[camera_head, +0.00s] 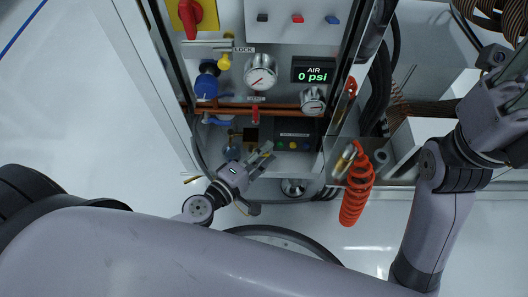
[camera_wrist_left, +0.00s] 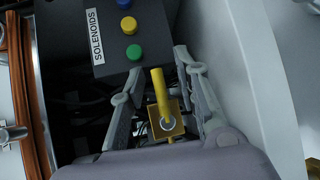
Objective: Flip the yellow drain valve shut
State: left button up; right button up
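The yellow drain valve has an upright-looking yellow lever (camera_wrist_left: 159,92) on a brass block with a round grey hub in the left wrist view. In the head view its yellow handle (camera_head: 266,147) shows small at the tip of my left gripper (camera_head: 262,158). My left gripper (camera_wrist_left: 160,88) is open, with one finger on each side of the lever. Gaps show on both sides, so I see no clear contact. My right arm (camera_head: 490,115) reaches up along the right edge of the head view; its finger state cannot be made out.
A black SOLENOIDS box (camera_wrist_left: 110,30) with coloured buttons sits beside the valve. Above are copper pipes (camera_head: 285,107), gauges (camera_head: 260,72), a blue regulator (camera_head: 207,83) and a 0 psi display (camera_head: 313,72). An orange coiled hose (camera_head: 356,192) hangs to the right.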

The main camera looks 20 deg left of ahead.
pick_arm(q)
jog(key=shift+v, duration=0.85)
jog(key=v, duration=1)
jog(key=shift+s, duration=0.15)
